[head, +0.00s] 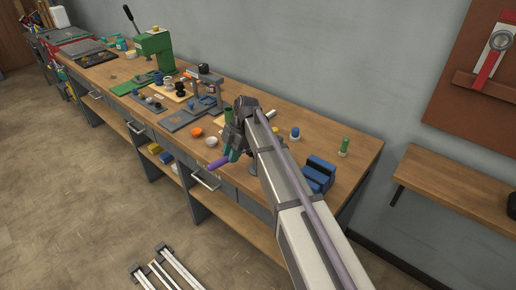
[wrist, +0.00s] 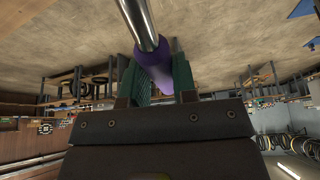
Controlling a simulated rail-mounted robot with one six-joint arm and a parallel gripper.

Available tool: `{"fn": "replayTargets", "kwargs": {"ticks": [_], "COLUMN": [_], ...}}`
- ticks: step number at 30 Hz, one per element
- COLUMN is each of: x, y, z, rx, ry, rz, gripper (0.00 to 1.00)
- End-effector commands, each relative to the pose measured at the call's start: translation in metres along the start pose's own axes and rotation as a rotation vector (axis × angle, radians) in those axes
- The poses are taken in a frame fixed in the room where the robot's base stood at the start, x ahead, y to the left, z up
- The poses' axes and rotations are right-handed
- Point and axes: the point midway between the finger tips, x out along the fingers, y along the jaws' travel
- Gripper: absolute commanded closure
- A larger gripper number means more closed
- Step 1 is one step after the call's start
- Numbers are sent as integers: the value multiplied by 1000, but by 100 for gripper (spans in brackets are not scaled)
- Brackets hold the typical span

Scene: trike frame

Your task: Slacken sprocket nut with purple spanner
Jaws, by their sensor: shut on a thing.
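My gripper (head: 233,153) hangs over the front edge of the wooden workbench in the head view. In the wrist view its green fingers (wrist: 157,82) are shut on the purple handle of the spanner (wrist: 153,55). In the head view, only a short purple length of the spanner (head: 218,163) shows beside the fingers. I cannot make out the sprocket nut in either view.
The workbench (head: 330,150) runs along the wall. A wall shelf (head: 450,182) juts out at right. The floor in front is mostly clear.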

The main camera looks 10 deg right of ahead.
Motion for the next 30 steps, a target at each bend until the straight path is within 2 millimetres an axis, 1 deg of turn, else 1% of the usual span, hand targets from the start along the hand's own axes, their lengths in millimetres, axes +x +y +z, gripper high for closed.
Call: {"fn": "replayTargets", "kwargs": {"ticks": [9,20,30], "x": [0,0,0], "y": [-6,-7,-13], "z": [0,0,1], "rx": [-45,-51,-97], "ry": [-1,0,0], "rz": [-20,-23,-44], "gripper": [100,100,100]}}
